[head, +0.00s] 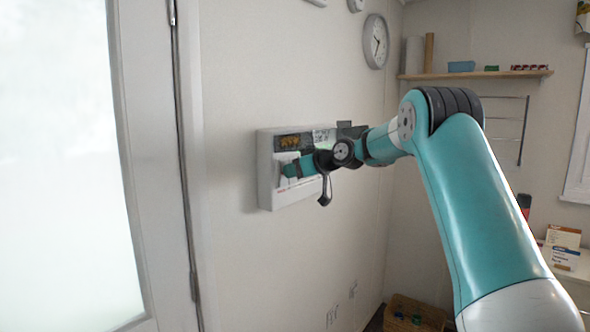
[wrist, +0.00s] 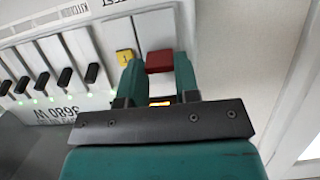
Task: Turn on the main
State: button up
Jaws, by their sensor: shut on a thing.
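The white electrical panel (head: 268,180) hangs on the wall in the head view, left of my arm. In the wrist view the panel (wrist: 110,45) appears upside down, with a red main switch (wrist: 160,61) beside a yellow label (wrist: 125,56). My gripper (wrist: 158,68) is shut on the red switch, one teal finger on each side of it. In the head view my gripper (head: 288,170) is at the panel's front and hides part of it; the switch cannot be made out there.
Several black switches (wrist: 43,80) with green lights sit in a row beside the red one. A door (head: 150,160) stands left of the panel. A wall clock (head: 376,42) and a shelf (head: 478,74) are up and right. A wicker basket (head: 415,312) is low down.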

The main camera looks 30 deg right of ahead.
jog(key=o, duration=0.9)
jog(key=shift+s+d, duration=0.1)
jog(key=b+v, duration=0.6)
jog(key=v, duration=1.1)
jog(key=shift+s+r, duration=0.1)
jog(key=shift+r, duration=0.05)
